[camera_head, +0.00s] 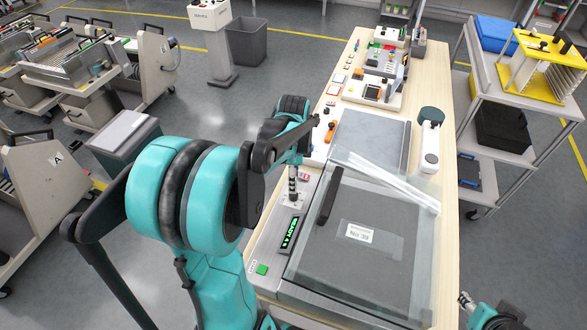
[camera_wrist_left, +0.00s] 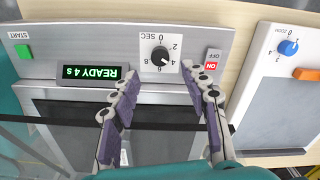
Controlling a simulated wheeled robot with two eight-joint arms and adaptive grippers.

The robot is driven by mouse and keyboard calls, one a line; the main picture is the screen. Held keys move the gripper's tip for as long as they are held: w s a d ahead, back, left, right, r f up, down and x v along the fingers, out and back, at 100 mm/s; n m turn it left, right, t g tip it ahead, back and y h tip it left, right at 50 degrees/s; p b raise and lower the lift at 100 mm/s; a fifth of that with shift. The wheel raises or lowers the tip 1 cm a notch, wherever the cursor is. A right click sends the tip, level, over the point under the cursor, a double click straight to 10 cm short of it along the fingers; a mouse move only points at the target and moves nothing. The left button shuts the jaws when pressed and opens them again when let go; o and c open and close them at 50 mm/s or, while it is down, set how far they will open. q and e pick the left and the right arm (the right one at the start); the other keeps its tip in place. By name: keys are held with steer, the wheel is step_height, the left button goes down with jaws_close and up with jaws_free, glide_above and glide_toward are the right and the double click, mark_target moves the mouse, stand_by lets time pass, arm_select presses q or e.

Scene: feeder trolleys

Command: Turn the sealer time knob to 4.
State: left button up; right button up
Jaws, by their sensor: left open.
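The sealer's time knob (camera_wrist_left: 160,55) is a round black knob on a white dial plate, seen upside down in the left wrist view. Its white mark points at or near the 4. The sealer's display (camera_wrist_left: 93,74) reads READY 4 s; it also shows in the head view (camera_head: 290,233). My left gripper (camera_wrist_left: 163,92) is open and empty, its two fingers apart on either side of the knob's line and not touching it. In the head view my left gripper (camera_head: 293,180) is over the sealer panel, and its fingers largely hide the knob. Part of my right gripper (camera_head: 466,300) shows at the lower right.
A green START button (camera_wrist_left: 23,52) and a red ON/OFF switch (camera_wrist_left: 211,61) flank the dial.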

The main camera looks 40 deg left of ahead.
arm_select(q)
step_height(320, 180, up, 5)
steer(key=shift+f, duration=0.1)
stand_by(0.7)
